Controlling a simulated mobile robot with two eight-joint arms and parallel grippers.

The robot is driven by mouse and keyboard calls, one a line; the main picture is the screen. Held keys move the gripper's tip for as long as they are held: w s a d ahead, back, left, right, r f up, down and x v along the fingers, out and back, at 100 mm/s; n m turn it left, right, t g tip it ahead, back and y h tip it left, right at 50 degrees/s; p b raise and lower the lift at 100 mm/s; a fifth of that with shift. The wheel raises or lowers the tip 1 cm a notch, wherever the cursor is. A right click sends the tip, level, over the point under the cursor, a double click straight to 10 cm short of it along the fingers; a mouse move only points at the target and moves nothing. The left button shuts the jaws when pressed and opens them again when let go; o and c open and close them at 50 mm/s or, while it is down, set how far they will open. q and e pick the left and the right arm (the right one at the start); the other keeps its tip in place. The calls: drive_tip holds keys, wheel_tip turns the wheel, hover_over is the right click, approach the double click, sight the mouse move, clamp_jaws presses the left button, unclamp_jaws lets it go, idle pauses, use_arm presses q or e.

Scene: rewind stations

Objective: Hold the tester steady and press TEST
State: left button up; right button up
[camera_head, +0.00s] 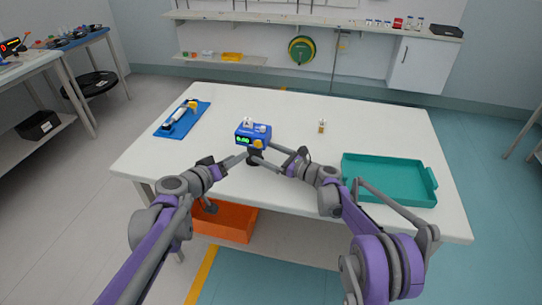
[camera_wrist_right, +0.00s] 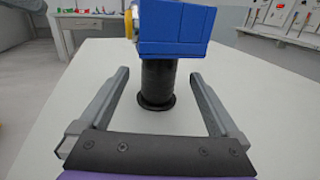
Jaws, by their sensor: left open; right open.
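The tester (camera_head: 251,134) is a blue box with a green display, white parts on top and a yellow knob. It stands upright on a black round post on the white table. In the right wrist view, the blue box (camera_wrist_right: 175,28) and the black post (camera_wrist_right: 158,82) show between my open fingers. My left gripper (camera_head: 241,158) is open at the left of the post, just below the box. Which part is TEST is too small to tell.
A teal tray (camera_head: 431,185) stands on the white table (camera_head: 300,107) at the right. A blue mat (camera_head: 172,128) with a white and yellow tool lies at the left. A small yellow-brown item (camera_head: 322,127) stands behind. An orange bin (camera_head: 225,224) is below the front edge.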

sight(253, 147)
drive_tip(key=x, duration=0.5)
drive_tip(key=shift+w+a, duration=0.15)
drive_tip(key=shift+a, duration=0.15)
drive_tip(key=shift+c, duration=0.3)
clamp_jaws()
use_arm(q)
clamp_jaws()
idle(1.4)
